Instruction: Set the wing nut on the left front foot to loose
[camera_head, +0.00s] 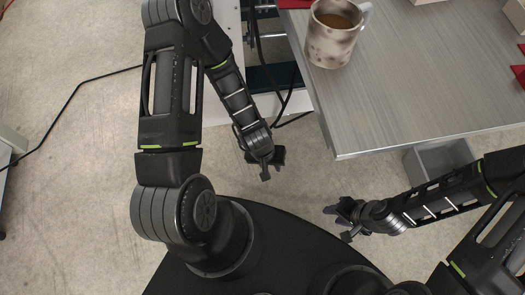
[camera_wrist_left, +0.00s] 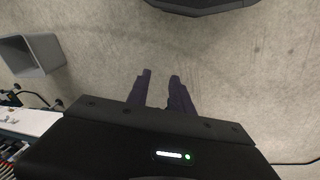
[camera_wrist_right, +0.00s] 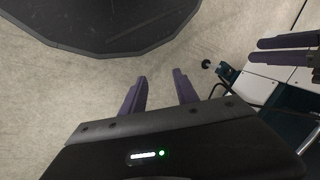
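No wing nut can be made out in any view. In the right wrist view a small round black part (camera_wrist_right: 206,64) sits near the floor beside the machine's lower edge; I cannot tell if it is a foot. My left gripper (camera_head: 266,168) hangs over bare floor beside the machine in the head view. Its purple fingers are apart and empty in the left wrist view (camera_wrist_left: 158,84). My right gripper (camera_head: 336,212) is below the table's front corner. Its fingers are apart and empty in the right wrist view (camera_wrist_right: 160,82).
A grey metal table (camera_head: 410,90) bears a stained mug (camera_head: 332,35) of brown liquid near its left edge. A grey bin (camera_head: 440,158) stands under it. The machine's white frame (camera_head: 225,95) and dark cables are behind my left gripper. A black cable (camera_head: 75,92) crosses the floor at left.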

